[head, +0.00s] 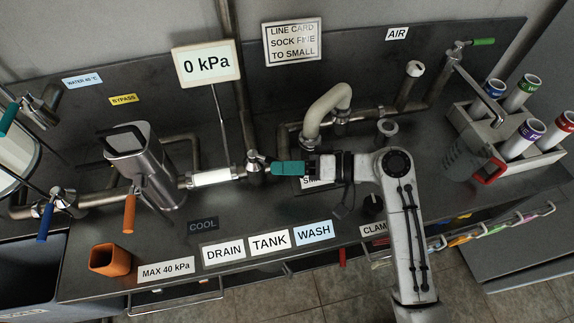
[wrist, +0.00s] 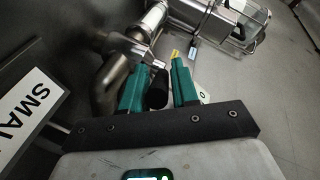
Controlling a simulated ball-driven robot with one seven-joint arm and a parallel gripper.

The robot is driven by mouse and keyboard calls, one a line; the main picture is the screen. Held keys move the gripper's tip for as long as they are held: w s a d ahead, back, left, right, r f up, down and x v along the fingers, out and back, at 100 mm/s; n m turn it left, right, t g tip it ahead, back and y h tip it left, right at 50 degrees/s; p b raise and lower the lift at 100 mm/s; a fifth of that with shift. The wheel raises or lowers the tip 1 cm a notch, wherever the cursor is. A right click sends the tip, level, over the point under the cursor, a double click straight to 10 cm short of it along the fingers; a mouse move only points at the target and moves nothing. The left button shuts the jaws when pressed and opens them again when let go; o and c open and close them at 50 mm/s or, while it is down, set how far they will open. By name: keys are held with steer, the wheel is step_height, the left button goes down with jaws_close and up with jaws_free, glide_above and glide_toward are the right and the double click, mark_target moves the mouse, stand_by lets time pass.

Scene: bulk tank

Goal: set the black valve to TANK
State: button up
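The black valve's handle (wrist: 157,90) shows in the wrist view between the two teal fingers of my gripper (wrist: 158,68). The fingers stand apart on either side of it, with a visible gap on the right; contact on the left is unclear. In the head view my gripper (head: 274,168) reaches left to the metal valve body (head: 254,165), and its fingers hide the handle. Cards reading DRAIN (head: 224,252), TANK (head: 269,243) and WASH (head: 314,231) lie in a row at the front of the counter. The handle's setting cannot be read.
A gauge (head: 207,64) reads 0 kPa. A blue-handled valve (head: 46,222) and an orange-handled valve (head: 129,213) are at left. A curved hose (head: 326,108) rises behind my gripper. A clear jug (head: 465,158) and a rack (head: 510,150) of tubes stand at right.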

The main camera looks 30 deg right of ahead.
jaws_close()
stand_by(0.4)
